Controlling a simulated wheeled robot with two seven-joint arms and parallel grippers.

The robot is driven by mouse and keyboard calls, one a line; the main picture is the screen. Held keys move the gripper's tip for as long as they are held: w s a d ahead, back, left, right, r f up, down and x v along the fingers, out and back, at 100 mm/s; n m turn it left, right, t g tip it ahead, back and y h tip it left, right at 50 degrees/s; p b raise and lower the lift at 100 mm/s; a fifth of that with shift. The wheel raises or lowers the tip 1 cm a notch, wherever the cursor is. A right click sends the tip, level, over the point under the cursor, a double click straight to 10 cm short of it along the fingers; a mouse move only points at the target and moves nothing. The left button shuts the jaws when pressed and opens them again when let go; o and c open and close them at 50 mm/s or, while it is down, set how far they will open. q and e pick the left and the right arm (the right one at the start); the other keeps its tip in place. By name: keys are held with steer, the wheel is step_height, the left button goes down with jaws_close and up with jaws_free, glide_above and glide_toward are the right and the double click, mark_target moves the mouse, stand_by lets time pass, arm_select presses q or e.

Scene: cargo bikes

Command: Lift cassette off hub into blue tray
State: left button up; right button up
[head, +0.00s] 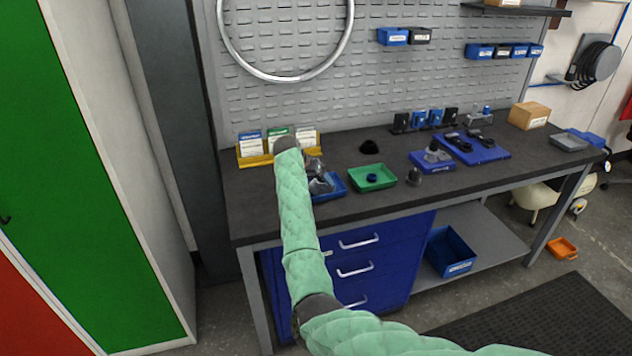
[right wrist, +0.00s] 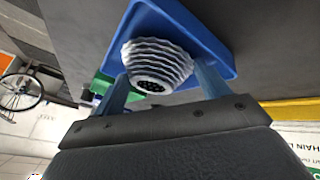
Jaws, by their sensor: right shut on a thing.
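My right gripper (head: 318,180) is at the left part of the bench, at the blue tray (head: 335,188). In the right wrist view the gripper (right wrist: 163,85) is shut on the grey ribbed cassette (right wrist: 157,62), with one finger on each side. The blue tray (right wrist: 222,55) lies directly behind the cassette in that view. I cannot tell whether the cassette touches the tray floor. In the head view my arm and gripper hide part of the tray. I cannot make out the hub for certain. My left gripper is not in view.
A yellow holder (head: 250,162) with packets stands behind my gripper. Blue mats with parts (head: 490,155) lie further right.

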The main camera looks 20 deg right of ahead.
steer(key=shift+f, duration=0.1)
stand_by(0.3)
steer(key=o, duration=1.5)
steer(key=shift+s, duration=0.1)
steer(key=shift+c, duration=0.2)
steer(key=shift+f, duration=0.15)
